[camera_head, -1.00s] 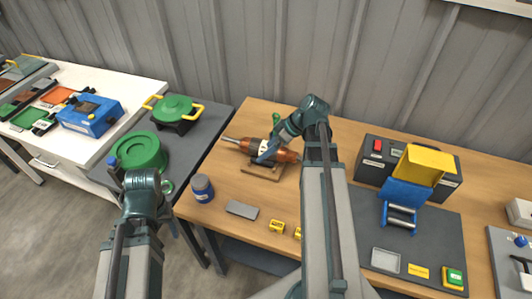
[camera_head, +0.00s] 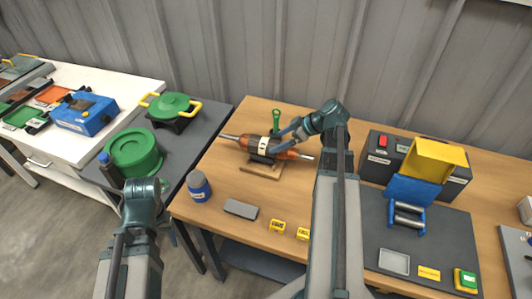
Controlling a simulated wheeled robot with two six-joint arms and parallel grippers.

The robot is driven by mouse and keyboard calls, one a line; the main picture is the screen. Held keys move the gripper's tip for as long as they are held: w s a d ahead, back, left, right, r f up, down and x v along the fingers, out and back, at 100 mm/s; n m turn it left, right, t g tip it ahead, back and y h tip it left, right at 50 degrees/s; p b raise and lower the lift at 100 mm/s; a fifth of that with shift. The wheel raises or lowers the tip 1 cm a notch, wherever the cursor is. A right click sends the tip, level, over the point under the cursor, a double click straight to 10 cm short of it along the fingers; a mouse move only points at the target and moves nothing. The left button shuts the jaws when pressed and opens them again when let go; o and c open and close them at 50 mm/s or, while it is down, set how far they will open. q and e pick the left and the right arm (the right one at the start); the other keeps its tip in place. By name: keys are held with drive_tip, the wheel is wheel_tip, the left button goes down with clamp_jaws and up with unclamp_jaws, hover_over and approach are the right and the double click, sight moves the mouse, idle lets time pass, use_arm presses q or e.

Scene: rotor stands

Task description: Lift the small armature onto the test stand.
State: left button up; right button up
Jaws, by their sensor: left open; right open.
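The armature (camera_head: 240,141), copper and dark with a steel shaft at each end, lies on a wooden cradle (camera_head: 260,173) on the wooden table. My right gripper (camera_head: 270,152) is open at the armature's middle, with its fingers over the body; whether they touch it I cannot tell.
A blue jar (camera_head: 198,186), a grey block (camera_head: 241,209) and two yellow blocks (camera_head: 277,226) lie along the front. A green-handled tool (camera_head: 276,120) stands behind the armature. A green container (camera_head: 134,152) is on the side table.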

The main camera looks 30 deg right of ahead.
sight(268, 145)
drive_tip(key=shift+x, duration=0.85)
drive_tip(key=shift+w+b, duration=0.1)
drive_tip(key=shift+b, duration=0.2)
drive_tip(key=b+x, duration=0.3)
drive_tip(key=x, duration=0.1)
drive_tip(key=shift+w+f, duration=0.15)
drive_tip(key=shift+w, duration=0.1)
drive_tip(key=shift+w+a+f, duration=0.15)
drive_tip(key=shift+w+a, duration=0.1)
drive_tip(key=shift+c, duration=0.3)
clamp_jaws()
